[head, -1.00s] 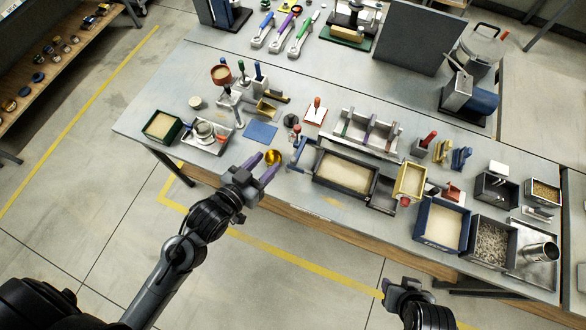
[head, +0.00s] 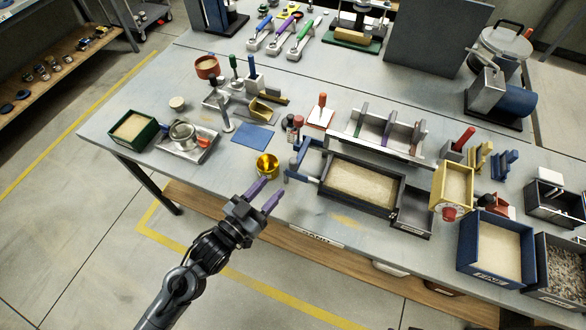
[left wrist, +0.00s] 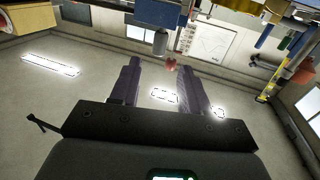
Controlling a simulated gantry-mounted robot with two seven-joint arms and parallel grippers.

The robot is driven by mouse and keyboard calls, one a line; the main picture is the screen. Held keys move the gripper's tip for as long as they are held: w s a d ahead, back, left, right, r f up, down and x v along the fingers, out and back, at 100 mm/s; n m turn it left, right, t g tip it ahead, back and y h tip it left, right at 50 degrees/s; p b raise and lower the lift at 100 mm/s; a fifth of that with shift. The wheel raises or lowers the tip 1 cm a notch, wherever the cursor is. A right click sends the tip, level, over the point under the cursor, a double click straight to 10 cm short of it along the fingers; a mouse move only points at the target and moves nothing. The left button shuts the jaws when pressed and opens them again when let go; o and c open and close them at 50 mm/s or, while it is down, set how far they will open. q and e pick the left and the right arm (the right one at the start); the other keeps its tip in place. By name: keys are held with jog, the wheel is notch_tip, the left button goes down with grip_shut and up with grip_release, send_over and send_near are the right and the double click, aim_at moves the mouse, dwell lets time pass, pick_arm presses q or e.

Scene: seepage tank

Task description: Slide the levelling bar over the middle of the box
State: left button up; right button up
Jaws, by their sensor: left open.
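The dark box of pale sand (head: 362,184) stands near the table's front edge, with a smaller empty dark compartment (head: 411,212) at its right end. A blue frame-like piece (head: 303,164) stands at the box's left end; I cannot tell whether it is the levelling bar or a holder. My left gripper (head: 274,187) is open and empty, at the table's front edge, left of the box and apart from it. Its two purple-grey fingers also show apart in the left wrist view (left wrist: 158,70). My right gripper is out of view.
A gold cup (head: 267,165) stands just beyond my left fingers. A grey rack with dividers (head: 376,136) is behind the box. A yellow box (head: 456,187) and a blue sand box (head: 495,246) stand to the right. A blue mat (head: 253,137) lies beyond the cup.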

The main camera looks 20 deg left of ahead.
aim_at(291, 166)
pick_arm(q)
jog(key=x, duration=1)
jog(key=shift+w+b, duration=0.2)
jog(key=shift+b, duration=0.15)
grip_shut()
